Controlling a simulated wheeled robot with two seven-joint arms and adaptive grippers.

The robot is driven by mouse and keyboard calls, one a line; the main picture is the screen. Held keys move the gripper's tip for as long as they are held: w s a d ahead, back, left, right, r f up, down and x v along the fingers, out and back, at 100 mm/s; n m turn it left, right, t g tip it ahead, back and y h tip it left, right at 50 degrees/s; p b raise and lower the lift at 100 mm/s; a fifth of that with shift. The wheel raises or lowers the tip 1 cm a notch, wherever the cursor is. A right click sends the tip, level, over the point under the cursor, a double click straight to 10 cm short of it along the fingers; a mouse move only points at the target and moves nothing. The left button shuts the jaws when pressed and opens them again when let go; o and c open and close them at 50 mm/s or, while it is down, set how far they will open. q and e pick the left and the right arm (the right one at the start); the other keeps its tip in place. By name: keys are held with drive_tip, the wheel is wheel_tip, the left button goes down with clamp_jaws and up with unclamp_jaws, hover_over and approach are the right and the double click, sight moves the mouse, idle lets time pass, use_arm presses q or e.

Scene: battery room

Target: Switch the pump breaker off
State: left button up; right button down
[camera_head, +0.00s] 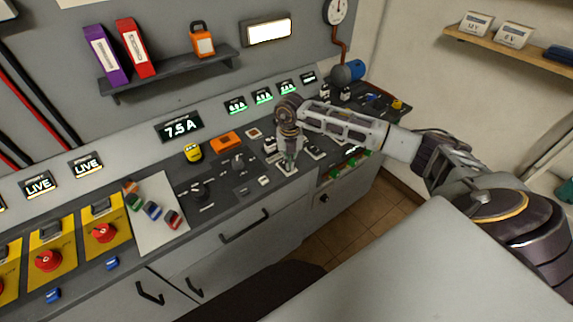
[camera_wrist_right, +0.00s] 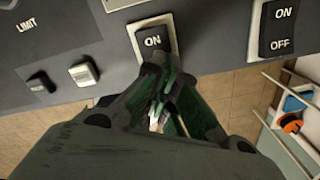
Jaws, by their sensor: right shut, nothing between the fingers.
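My right gripper (camera_head: 289,165) is shut and empty, pointing down at the sloped console. In the right wrist view its fingertips (camera_wrist_right: 165,82) are at the lower edge of a black rocker breaker (camera_wrist_right: 153,40) in a pale frame, marked ON. The lower part of that rocker is hidden behind the fingers, and I cannot tell whether they touch it. A second black rocker breaker (camera_wrist_right: 275,28), marked ON and OFF, stands to its right. No label naming the pump is readable. My left gripper is not in view.
The console (camera_head: 225,205) also carries a yellow mushroom button (camera_head: 193,153), an orange box (camera_head: 226,141) and a lit 7.5 A display (camera_head: 179,126). Red rotary handles (camera_head: 48,260) on yellow plates are at left. A shelf (camera_head: 170,75) hangs above. Floor (camera_head: 360,215) shows beside the console.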

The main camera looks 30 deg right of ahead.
drive_tip(key=shift+f+b, duration=0.35)
drive_tip(key=shift+f, duration=0.2)
idle(0.6)
drive_tip(key=shift+r, duration=0.1)
drive_tip(key=shift+r+p, duration=2.05)
drive_tip(key=shift+r, duration=1.4)
